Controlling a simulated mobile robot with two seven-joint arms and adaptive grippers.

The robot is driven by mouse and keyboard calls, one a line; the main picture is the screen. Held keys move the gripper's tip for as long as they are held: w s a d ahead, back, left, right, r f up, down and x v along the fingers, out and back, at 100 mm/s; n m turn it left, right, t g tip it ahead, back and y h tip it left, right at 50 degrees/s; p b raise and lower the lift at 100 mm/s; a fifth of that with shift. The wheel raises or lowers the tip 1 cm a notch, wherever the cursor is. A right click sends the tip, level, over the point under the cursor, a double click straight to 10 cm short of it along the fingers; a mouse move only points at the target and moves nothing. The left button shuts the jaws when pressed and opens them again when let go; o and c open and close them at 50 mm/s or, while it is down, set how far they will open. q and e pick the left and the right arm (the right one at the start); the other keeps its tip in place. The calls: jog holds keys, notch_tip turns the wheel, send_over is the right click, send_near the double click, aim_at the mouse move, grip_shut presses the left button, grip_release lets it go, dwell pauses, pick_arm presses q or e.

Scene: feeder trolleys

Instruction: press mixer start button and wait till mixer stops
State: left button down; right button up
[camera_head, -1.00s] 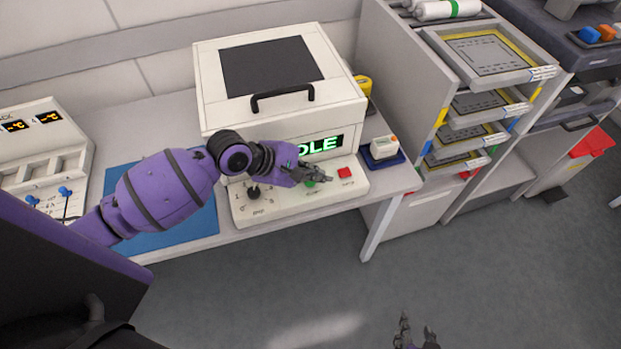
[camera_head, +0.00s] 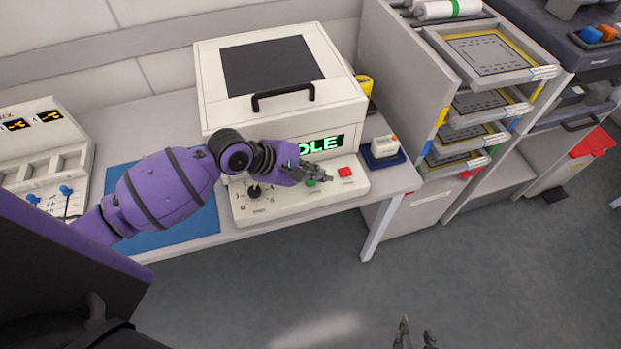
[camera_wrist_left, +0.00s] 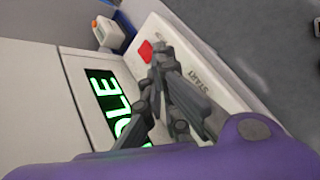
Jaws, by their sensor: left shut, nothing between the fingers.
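The mixer (camera_head: 230,110) is a white box with a dark lid window and a black handle, standing on the table. Its display (camera_head: 322,145) is partly covered by my arm and shows green letters "DLE"; the display also shows in the left wrist view (camera_wrist_left: 104,92). The green start button (camera_head: 311,183) is just below my left fingertips. The red button (camera_head: 345,172) is to its right. My left gripper (camera_head: 322,174) is shut and empty, over the control panel; whether it touches the green button I cannot tell. My right gripper (camera_head: 415,338) is at the bottom edge, mostly cut off.
A black knob (camera_head: 254,190) sits on the panel's left. A small white device on a blue base (camera_head: 383,152) stands right of the mixer. A blue mat (camera_head: 190,222) lies under my left arm. A tray rack (camera_head: 400,90) stands to the right.

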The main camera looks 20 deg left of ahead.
jog(key=shift+w+r, duration=0.1)
jog(key=shift+w, duration=0.15)
pick_arm(q)
jog(key=shift+f, duration=0.35)
pick_arm(e)
jog(key=shift+w+a+r, duration=0.15)
jog(key=shift+w+r, duration=0.15)
jog(key=shift+w, duration=0.15)
pick_arm(q)
jog(key=shift+f, duration=0.1)
pick_arm(e)
jog(key=shift+s, duration=0.15)
pick_arm(q)
jog(key=shift+f, duration=0.15)
pick_arm(e)
jog(key=shift+s+f, duration=0.15)
jog(key=shift+s, duration=0.2)
